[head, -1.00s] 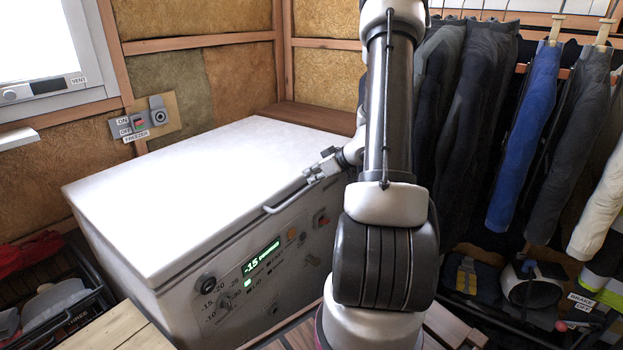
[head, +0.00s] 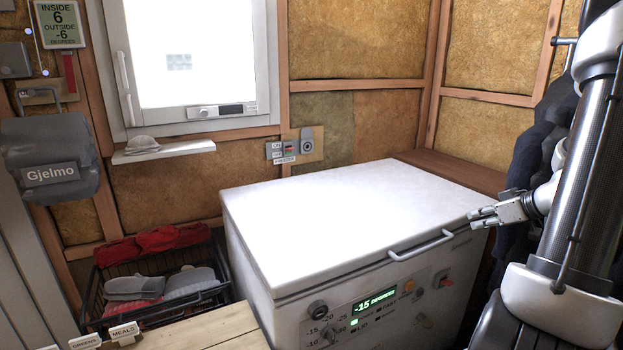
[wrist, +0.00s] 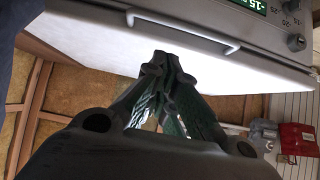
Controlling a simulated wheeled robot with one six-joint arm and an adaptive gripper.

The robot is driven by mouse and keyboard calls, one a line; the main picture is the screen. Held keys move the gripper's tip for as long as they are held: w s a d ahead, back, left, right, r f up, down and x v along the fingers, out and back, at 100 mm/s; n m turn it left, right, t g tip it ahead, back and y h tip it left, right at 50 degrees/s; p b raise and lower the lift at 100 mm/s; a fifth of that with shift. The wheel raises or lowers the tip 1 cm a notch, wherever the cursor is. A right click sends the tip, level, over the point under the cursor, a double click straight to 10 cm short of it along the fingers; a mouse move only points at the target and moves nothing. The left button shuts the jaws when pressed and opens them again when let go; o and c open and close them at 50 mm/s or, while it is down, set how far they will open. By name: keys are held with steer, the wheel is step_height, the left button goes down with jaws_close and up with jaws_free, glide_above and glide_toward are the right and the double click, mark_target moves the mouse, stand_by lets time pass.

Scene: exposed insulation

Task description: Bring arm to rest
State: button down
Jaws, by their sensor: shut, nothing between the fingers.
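My gripper (head: 484,216) is at the right in the head view, at the front right edge of the white chest freezer (head: 340,215). Its fingers are together with nothing between them. My arm runs up the right side of the picture and hides what lies behind it. In the wrist view my gripper (wrist: 160,62) points toward the freezer lid (wrist: 100,42), with its fingertips overlapping the lid in the picture. The freezer lid is shut. Its handle (head: 421,246) is left of my gripper, and I see no contact with it.
A wooden bench top (head: 195,338) stands at the lower left. A wire basket (head: 160,308) with red and grey clothes is beside the freezer. A small shelf (head: 163,151) sits below the window. Dark clothes (head: 530,150) hang behind my arm. The freezer top is clear.

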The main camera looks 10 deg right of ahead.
steer(key=s+a+m+g+y, duration=0.1)
steer(key=s+a+m+g, duration=0.25)
steer(key=s+m, duration=0.2)
steer(key=s+a+m+g+y, duration=0.1)
steer(key=s+a+m+g, duration=0.1)
steer(key=s+a+m, duration=0.4)
steer(key=s+a+r+n+h, duration=0.2)
steer(key=s+a+r+n, duration=0.2)
steer(key=r, duration=0.3)
steer(key=s+a+r+n+h, duration=0.3)
steer(key=s+a+r+n, duration=0.1)
steer(key=a+r, duration=0.2)
steer(key=shift+s+a+r, duration=0.15)
steer(key=shift+s+r, duration=0.25)
steer(key=shift+r, duration=0.25)
